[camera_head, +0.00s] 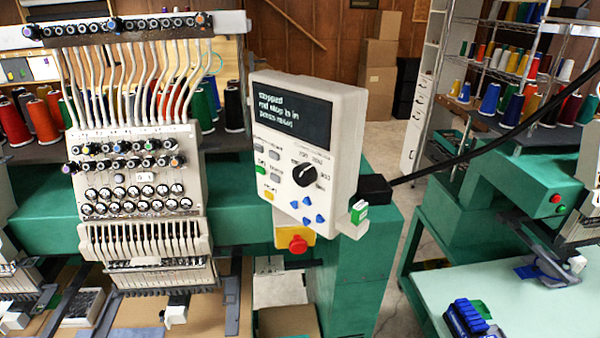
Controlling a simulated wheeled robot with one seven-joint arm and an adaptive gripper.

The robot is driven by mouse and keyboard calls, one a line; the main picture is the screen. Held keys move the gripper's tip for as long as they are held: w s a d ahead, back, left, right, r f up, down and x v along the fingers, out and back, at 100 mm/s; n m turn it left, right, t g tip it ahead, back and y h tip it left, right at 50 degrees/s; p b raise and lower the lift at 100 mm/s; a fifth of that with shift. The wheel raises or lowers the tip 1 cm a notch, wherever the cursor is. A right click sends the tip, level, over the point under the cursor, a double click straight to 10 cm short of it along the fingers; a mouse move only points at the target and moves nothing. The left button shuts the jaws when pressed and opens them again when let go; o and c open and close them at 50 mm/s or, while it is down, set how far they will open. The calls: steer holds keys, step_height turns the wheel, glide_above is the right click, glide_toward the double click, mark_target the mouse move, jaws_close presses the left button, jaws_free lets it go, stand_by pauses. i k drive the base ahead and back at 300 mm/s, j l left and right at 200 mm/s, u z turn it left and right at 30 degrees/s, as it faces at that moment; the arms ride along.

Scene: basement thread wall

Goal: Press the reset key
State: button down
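A beige control panel (335,160) is fixed to the green embroidery machine in the head view. Its dark screen (285,108) shows blurred white lines; the first seems to read "stopped", the second "red stop is in". Several keys sit at the panel's lower left: grey keys, a green key (260,169) and a yellow key (269,196). Their labels are too small to read, so I cannot tell which is the reset key. A black dial (306,175) and several blue arrow keys (307,218) are beside them. My gripper is not in view.
A red mushroom button (297,244) on a yellow plate is below the panel. The needle head (135,180) stands left. A second green machine (500,220) is right.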

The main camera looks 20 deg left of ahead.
mark_target(269, 195)
steer(key=i+l, duration=0.2)
steer(key=i, duration=0.3)
steer(key=u, duration=2.25)
